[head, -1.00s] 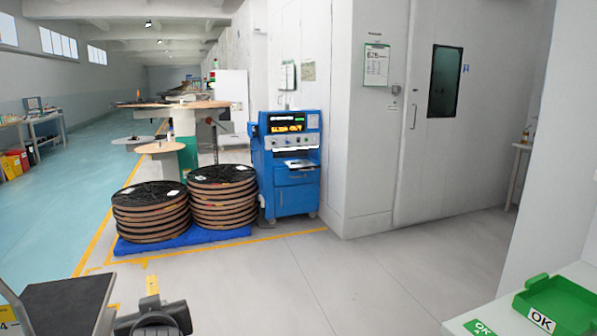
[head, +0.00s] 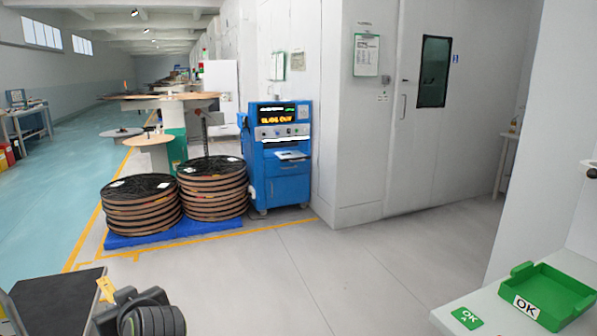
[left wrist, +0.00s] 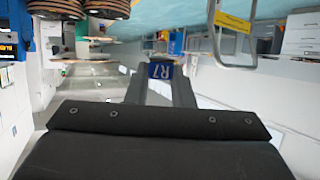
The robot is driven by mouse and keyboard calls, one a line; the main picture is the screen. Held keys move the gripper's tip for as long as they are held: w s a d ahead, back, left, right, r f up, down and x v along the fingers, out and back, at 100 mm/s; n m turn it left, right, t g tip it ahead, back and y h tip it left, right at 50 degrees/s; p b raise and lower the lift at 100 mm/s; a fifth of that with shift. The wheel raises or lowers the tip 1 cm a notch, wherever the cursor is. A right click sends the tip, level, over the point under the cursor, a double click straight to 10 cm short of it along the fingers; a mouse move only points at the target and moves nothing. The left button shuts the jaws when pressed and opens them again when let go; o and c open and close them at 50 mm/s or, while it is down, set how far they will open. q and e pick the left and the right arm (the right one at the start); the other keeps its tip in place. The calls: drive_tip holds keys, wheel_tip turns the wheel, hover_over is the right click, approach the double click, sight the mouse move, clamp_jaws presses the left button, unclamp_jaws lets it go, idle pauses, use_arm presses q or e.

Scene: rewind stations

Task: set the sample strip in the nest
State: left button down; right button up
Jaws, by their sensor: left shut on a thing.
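I cannot tell how much of the strip the fingers hide. The blue machine (head: 278,165) stands well ahead, with a lit orange display and a light shelf (head: 291,155) at its front. No nest can be made out clearly. My right gripper is not in view.
Stacked reels (head: 142,208) stand on a blue pallet (head: 150,239) left of the machine. A green OK tray (head: 546,291) is on a white table (head: 470,300) at the lower right. Open grey floor (head: 300,262) lies between.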

use_arm(q)
drive_tip(key=s+d+r+m+t+h+p, duration=0.2)
drive_tip(key=d+r+m+t+h+p, duration=0.2)
drive_tip(key=d+r+m+h+p, duration=0.3)
drive_tip(key=d+r+m+h, duration=0.2)
drive_tip(key=d+r+h, duration=0.1)
drive_tip(key=d+r, duration=0.2)
drive_tip(key=shift+s+d+r+m+t, duration=0.2)
drive_tip(key=shift+d+m+t, duration=0.1)
drive_tip(key=shift+t, duration=0.1)
